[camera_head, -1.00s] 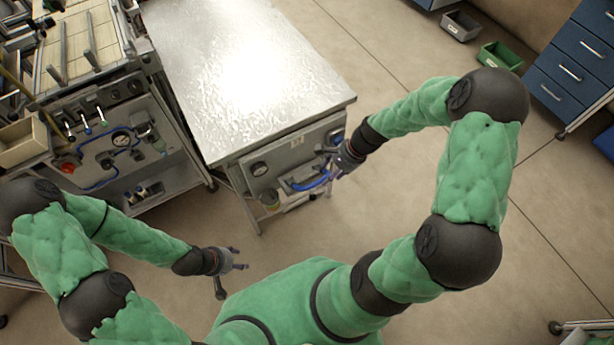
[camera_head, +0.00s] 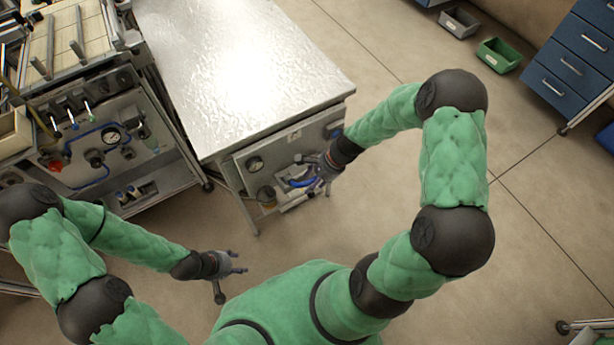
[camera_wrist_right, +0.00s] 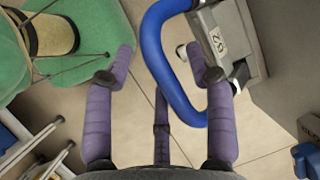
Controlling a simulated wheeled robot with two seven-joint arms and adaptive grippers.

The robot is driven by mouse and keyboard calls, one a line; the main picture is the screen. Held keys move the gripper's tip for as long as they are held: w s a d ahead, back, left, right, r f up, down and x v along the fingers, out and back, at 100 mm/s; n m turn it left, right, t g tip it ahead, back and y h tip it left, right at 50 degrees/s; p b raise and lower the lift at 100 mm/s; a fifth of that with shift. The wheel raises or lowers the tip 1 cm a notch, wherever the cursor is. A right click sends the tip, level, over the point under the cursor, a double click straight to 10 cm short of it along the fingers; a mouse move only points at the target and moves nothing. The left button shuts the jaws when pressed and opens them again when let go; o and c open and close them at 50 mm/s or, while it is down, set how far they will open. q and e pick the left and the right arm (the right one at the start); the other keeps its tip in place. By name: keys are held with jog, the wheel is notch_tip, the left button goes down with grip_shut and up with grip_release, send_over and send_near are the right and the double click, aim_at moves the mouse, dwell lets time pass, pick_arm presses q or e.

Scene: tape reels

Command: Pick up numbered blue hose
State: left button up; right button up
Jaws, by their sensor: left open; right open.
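The blue hose (camera_head: 302,183) curves out from the front of the metal cabinet. In the right wrist view the blue hose (camera_wrist_right: 157,55) is a bent loop beside a grey block with a number label (camera_wrist_right: 215,40), whose digits are hard to read. My right gripper (camera_head: 318,170) is at the hose. In the right wrist view my right gripper (camera_wrist_right: 160,52) has its purple fingers spread, and part of the loop shows between them; I see no grip on it. My left gripper (camera_head: 236,264) is open and empty, low in front of my body and away from the hose.
The metal-topped cabinet (camera_head: 225,70) stands above the hose, with a gauge on its front. A panel unit (camera_head: 95,150) with gauges and hoses stands at left. Blue drawers (camera_head: 570,65) and a green bin (camera_head: 498,55) are at upper right.

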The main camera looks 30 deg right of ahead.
jog(key=shift+f, duration=0.1)
jog(key=shift+c, duration=0.3)
grip_shut()
